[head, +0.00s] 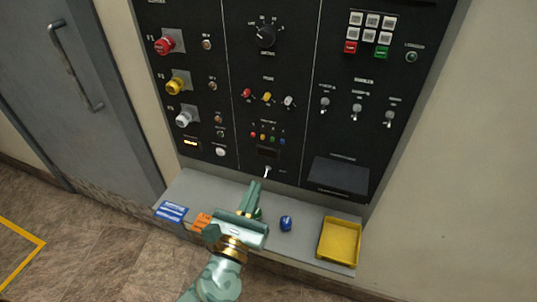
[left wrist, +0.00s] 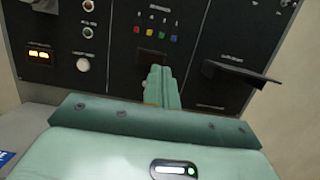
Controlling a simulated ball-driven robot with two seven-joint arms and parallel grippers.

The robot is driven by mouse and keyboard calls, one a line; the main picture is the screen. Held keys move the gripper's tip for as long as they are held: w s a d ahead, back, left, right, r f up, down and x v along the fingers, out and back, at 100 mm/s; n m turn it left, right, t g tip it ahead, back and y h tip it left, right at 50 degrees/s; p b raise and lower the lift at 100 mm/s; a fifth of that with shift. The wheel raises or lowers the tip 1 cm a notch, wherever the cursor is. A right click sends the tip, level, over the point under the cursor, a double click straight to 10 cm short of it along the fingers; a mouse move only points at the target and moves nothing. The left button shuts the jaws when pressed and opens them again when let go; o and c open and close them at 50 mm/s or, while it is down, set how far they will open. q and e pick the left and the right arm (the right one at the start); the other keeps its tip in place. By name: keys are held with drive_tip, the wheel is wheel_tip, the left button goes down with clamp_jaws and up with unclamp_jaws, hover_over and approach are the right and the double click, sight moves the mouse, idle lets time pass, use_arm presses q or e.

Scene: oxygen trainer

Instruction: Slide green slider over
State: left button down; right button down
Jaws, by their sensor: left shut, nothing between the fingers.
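A row of small coloured controls, red, yellow, green and blue, sits low on the middle panel. The green one (head: 272,139) is third from the left; it also shows in the left wrist view (left wrist: 163,35). I cannot tell whether it is a slider. My left gripper (head: 256,184) is shut and empty, its fingers pointing up at the panel, below this row and apart from it. In the left wrist view the fingertips (left wrist: 160,70) show just below the row. My right gripper is not in view.
A shelf (head: 302,226) juts out under the panel. It holds a yellow tray (head: 340,242), a blue round object (head: 286,223), a blue card (head: 171,211) and an orange item (head: 202,220). A small lever (head: 267,172) sticks out above my fingertips. A dark ledge (left wrist: 240,72) protrudes to the right.

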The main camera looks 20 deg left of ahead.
use_arm(q)
drive_tip(key=p, duration=0.1)
approach(273, 143)
drive_tip(key=x, duration=0.5)
drive_tip(key=shift+f, duration=0.1)
drive_tip(key=shift+w+d, duration=0.1)
drive_tip(key=shift+w, duration=0.65)
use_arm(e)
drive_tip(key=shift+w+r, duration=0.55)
use_arm(q)
drive_tip(key=shift+r, duration=0.25)
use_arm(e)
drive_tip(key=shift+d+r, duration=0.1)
